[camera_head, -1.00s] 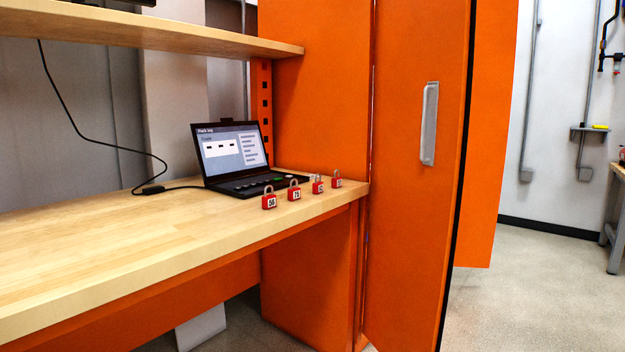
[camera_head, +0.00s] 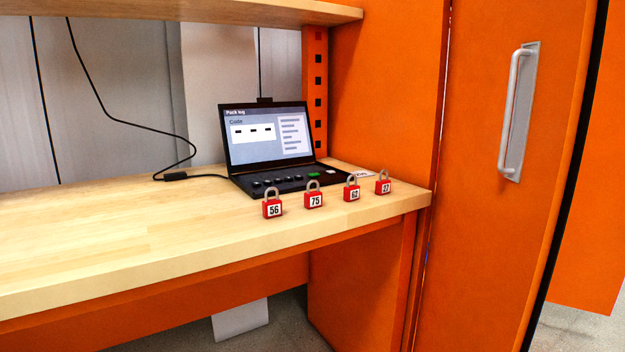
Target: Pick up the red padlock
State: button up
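Several red padlocks with grey shackles stand upright in a row on the wooden bench, in front of and to the right of the laptop. From left to right they are padlock 56 (camera_head: 272,209), padlock 75 (camera_head: 313,200), a padlock whose label looks like 62 (camera_head: 352,193), and a padlock whose label looks like 27 (camera_head: 383,187). They stand apart from each other, near the bench's front right end. My gripper does not show in the head view.
The wooden bench (camera_head: 120,232) is clear on its left. An open laptop (camera_head: 265,140) displays "Pack log" and a code field. Its black cable (camera_head: 190,177) runs left. A shelf (camera_head: 200,10) hangs above. An orange cabinet door (camera_head: 500,220) with a grey handle (camera_head: 517,112) stands right.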

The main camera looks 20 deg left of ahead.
aim_at(383, 186)
jog(key=u, duration=0.85)
jog(key=i, duration=0.8)
jog(key=u, duration=0.8)
